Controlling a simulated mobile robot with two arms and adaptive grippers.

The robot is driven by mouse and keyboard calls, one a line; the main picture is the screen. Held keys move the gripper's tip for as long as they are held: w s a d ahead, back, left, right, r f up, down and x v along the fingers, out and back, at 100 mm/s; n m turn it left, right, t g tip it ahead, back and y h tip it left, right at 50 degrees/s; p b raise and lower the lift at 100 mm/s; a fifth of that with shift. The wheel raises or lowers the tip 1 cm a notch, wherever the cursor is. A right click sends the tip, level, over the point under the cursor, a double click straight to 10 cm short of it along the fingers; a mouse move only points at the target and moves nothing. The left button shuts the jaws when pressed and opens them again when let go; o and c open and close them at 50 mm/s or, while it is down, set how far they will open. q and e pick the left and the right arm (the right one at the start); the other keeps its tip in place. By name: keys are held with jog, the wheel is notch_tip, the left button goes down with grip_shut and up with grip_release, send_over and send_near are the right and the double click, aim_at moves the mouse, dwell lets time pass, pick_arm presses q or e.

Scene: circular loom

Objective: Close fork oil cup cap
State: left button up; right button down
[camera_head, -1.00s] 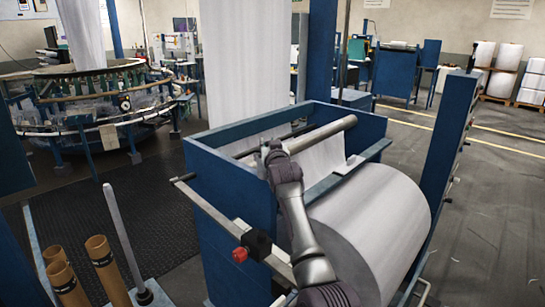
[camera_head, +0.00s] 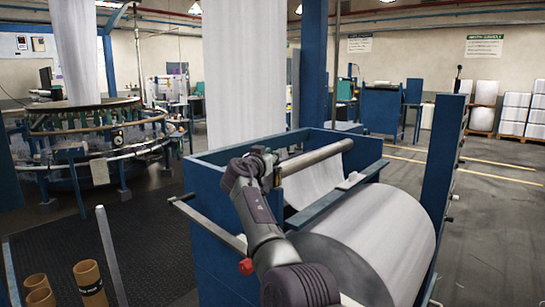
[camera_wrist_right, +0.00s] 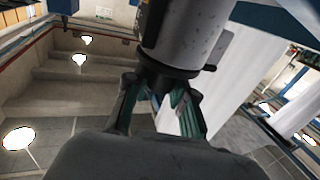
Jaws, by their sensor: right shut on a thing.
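My right gripper (camera_wrist_right: 163,97) shows in the wrist view with a finger on each side of a dark end piece (camera_wrist_right: 166,76). This dark piece sits on the end of a grey cylinder (camera_wrist_right: 185,32). The fingers are shut on the dark piece; whether it is the oil cup cap cannot be told. In the head view my right gripper (camera_head: 275,176) is small and partly hidden by my wrist, near the left end of the metal roller (camera_head: 317,157). No oil cup can be made out there. My left gripper is not in view.
A blue machine frame (camera_head: 211,235) holds a large white fabric roll (camera_head: 385,235). A blue post (camera_head: 442,150) stands at its right. Brown tubes (camera_head: 90,283) stand at the lower left. The circular loom (camera_head: 85,140) is behind left. Open floor lies to the right.

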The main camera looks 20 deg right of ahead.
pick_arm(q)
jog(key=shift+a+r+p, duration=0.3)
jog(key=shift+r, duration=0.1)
pick_arm(e)
jog(key=shift+a+r+m+g+h, duration=0.1)
jog(key=shift+m+g+h, duration=0.5)
jog(key=shift+g, duration=0.2)
jog(key=c, duration=0.9)
grip_release()
jog(key=shift+c, duration=0.2)
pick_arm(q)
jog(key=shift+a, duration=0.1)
pick_arm(e)
jog(key=shift+a, duration=0.1)
jog(key=shift+s+a, duration=0.3)
jog(key=shift+a, duration=0.15)
jog(key=v, duration=1)
jog(key=shift+s+a, duration=0.2)
jog(key=shift+s, duration=0.2)
